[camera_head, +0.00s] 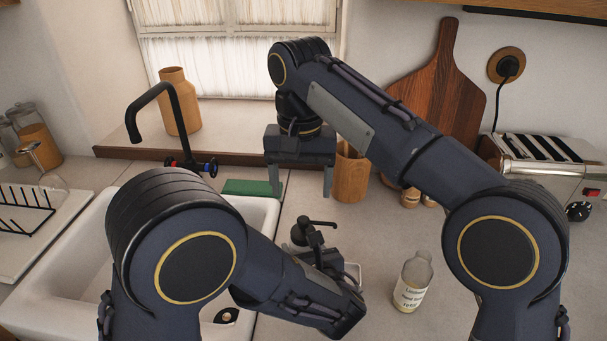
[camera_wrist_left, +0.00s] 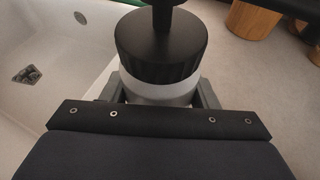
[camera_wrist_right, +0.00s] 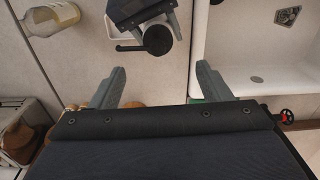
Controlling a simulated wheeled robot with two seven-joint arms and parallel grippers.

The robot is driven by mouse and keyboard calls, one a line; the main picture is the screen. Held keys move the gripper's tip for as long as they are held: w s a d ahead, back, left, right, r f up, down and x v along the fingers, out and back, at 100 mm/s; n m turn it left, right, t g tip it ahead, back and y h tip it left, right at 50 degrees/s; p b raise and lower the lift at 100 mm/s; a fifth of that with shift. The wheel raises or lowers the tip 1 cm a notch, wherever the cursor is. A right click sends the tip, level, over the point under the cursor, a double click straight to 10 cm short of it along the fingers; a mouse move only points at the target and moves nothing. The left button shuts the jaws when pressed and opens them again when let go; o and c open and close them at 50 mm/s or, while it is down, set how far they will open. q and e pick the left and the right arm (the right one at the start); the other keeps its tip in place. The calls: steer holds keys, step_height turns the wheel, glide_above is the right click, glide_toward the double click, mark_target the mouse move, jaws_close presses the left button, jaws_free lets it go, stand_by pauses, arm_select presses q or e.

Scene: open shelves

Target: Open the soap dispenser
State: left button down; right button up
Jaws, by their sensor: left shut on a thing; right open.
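The soap dispenser (camera_head: 314,234) stands on the counter right of the sink, with a black pump and spout. In the left wrist view its ribbed black cap (camera_wrist_left: 161,45) sits on a pale body. My left gripper (camera_wrist_left: 162,93) is shut on the body, with one finger on each side below the cap. In the head view my left arm hides most of the body. My right gripper (camera_head: 301,193) is open and empty, pointing down, above and behind the dispenser. In the right wrist view the black pump (camera_wrist_right: 158,40) lies beyond its open fingers (camera_wrist_right: 160,68), apart from them.
A labelled bottle (camera_head: 412,284) stands to the right. A small white tray (camera_head: 353,272) is beside the dispenser, partly hidden. The white sink (camera_head: 88,262) with a black faucet (camera_head: 150,105) is left. A wooden cup (camera_head: 350,177), cutting board (camera_head: 440,95) and toaster (camera_head: 548,165) stand behind and right.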

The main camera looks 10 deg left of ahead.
mark_target(303, 219)
steer(key=m, duration=0.4)
steer(key=shift+d+r+m, duration=0.1)
steer(key=shift+r+m, duration=0.3)
step_height(303, 219, down, 11)
steer(key=m, duration=0.4)
steer(key=shift+d+f+m, duration=0.1)
steer(key=shift+m, duration=0.3)
